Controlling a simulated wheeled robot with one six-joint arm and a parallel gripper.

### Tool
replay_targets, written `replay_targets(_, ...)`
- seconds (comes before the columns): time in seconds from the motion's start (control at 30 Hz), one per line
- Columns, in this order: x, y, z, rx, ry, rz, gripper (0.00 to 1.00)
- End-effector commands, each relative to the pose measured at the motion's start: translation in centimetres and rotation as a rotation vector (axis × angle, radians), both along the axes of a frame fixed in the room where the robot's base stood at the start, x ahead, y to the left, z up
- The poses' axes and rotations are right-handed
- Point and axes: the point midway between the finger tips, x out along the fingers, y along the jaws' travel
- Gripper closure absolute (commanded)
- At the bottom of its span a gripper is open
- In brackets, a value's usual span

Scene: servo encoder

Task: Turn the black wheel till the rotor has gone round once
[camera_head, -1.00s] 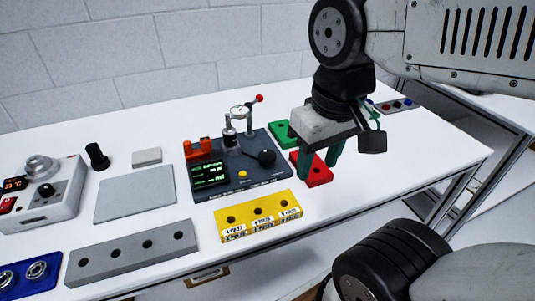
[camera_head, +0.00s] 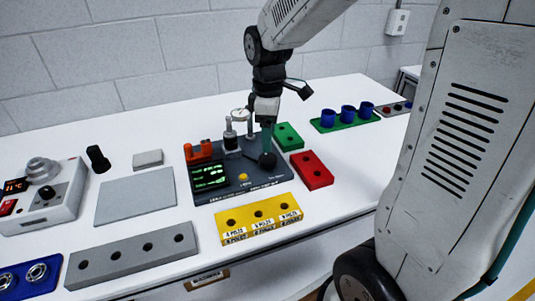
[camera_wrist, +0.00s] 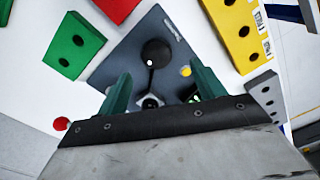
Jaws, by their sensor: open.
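The black wheel (camera_head: 267,161) is a round black knob on the right part of the dark grey test unit (camera_head: 215,188). In the wrist view the wheel (camera_wrist: 155,52) shows a small light mark near its edge. My gripper (camera_head: 266,148) is over the wheel, pointing down. In the wrist view its green fingers (camera_wrist: 161,72) are open, apart, with the wheel seen just beyond and between the tips. I cannot tell whether they touch it. A small upright motor-like part (camera_head: 230,138) stands behind the unit's green-lit screen (camera_head: 209,175); its rotor is not clear.
A dial gauge (camera_head: 241,114) on a post stands close behind my gripper. Green (camera_head: 288,136), red (camera_head: 312,170) and yellow (camera_head: 258,218) hole blocks surround the unit. An orange part (camera_head: 198,151) sits at its back left. A grey plate (camera_head: 135,196) lies left.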

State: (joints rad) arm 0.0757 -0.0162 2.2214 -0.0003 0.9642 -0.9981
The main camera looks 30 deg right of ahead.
Motion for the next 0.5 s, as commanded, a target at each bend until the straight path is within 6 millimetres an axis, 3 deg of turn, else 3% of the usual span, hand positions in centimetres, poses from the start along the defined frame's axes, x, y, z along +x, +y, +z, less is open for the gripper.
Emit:
replay_targets(0.23, 0.6, 0.0, -0.3, 0.0, -0.027, 0.146, 0.32)
replay_targets(0.5, 0.5, 0.0, -4.3, 0.001, -0.024, 0.146, 0.32)
